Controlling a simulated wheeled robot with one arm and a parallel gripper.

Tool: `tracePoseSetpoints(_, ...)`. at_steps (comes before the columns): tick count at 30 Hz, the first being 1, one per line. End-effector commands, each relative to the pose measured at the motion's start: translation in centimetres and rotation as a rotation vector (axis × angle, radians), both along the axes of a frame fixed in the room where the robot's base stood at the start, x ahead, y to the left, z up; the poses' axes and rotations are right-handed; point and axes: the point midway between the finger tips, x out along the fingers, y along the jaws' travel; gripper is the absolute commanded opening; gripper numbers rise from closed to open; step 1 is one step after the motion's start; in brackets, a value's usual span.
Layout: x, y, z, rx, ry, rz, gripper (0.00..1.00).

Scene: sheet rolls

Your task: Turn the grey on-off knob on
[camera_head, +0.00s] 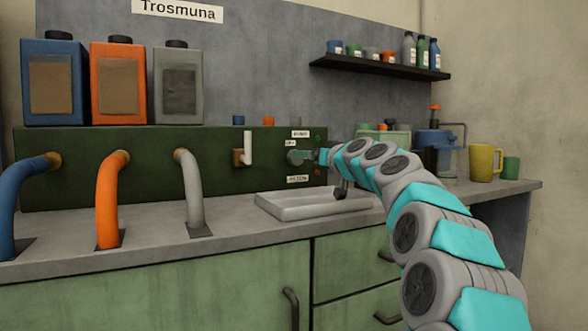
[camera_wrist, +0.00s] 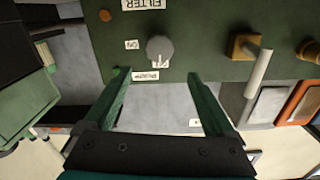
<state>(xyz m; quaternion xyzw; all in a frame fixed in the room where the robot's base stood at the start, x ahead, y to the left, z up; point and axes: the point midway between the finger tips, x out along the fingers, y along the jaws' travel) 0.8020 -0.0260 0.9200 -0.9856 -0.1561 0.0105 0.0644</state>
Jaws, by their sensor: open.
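The grey on-off knob (camera_head: 294,157) sits on the dark green panel (camera_head: 90,165), partly behind my gripper in the head view. In the wrist view the round grey knob (camera_wrist: 160,47) has a pale mark at its lower edge, facing a white label (camera_wrist: 145,76). A small ON label (camera_wrist: 131,44) is left of it there. My gripper (camera_wrist: 156,77) is open, its two green fingers apart. The knob lies just beyond the fingertips, in line with the gap between them. I cannot tell whether they touch it. My gripper (camera_head: 312,156) is at the panel's right part.
A white lever (camera_head: 247,148) stands left of the knob. A FILTER label (camera_head: 298,179) is below it. A shallow pale tray (camera_head: 290,212) lies on the counter under my arm. Blue, orange and grey pipes (camera_head: 195,190) rise at the left. A yellow mug (camera_head: 484,163) stands right.

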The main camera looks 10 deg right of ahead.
Motion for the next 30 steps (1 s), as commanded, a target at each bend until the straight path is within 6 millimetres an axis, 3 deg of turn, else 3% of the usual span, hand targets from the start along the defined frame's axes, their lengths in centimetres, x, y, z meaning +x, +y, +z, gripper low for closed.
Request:
tracePoseSetpoints(3,0.0,0.0,-1.3,0.000,-0.001,0.000,0.90)
tracePoseSetpoints(11,0.7,0.2,-1.5,-0.001,0.002,-0.001,0.90)
tracePoseSetpoints(30,6.6,2.0,-1.4,0.000,0.000,-0.002,0.90)
